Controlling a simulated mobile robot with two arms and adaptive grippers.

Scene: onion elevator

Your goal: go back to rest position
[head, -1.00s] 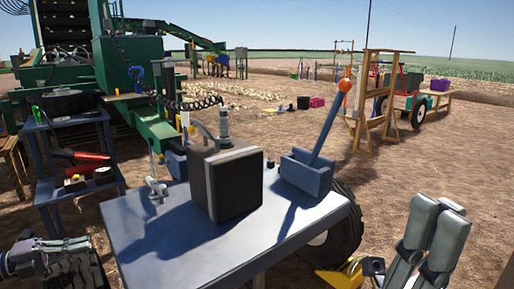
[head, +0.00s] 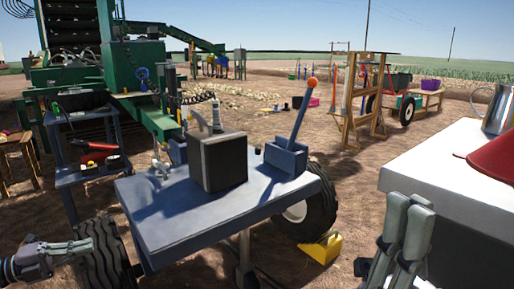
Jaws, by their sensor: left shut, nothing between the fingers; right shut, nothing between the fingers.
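My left gripper (head: 62,252) is at the lower left of the head view, apart from the blue table and level with a black tyre. Its fingers are together and empty. My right gripper (head: 408,222) is at the lower right, fingers pointing up and together, with nothing between them. It is in front of a white-topped table, and I cannot tell how wide the gap is. The blue table (head: 180,225) stands between the two grippers. On it are a dark box (head: 218,162) and a blue lever base with an orange-knobbed lever (head: 303,117).
The white table (head: 450,165) at right holds a metal jug (head: 497,110) and a red object (head: 495,158). A yellow wheel chock (head: 322,249) sits by a large tyre (head: 308,212). A blue tool cart (head: 85,150) and green machine (head: 120,60) stand at left. Open dirt lies behind.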

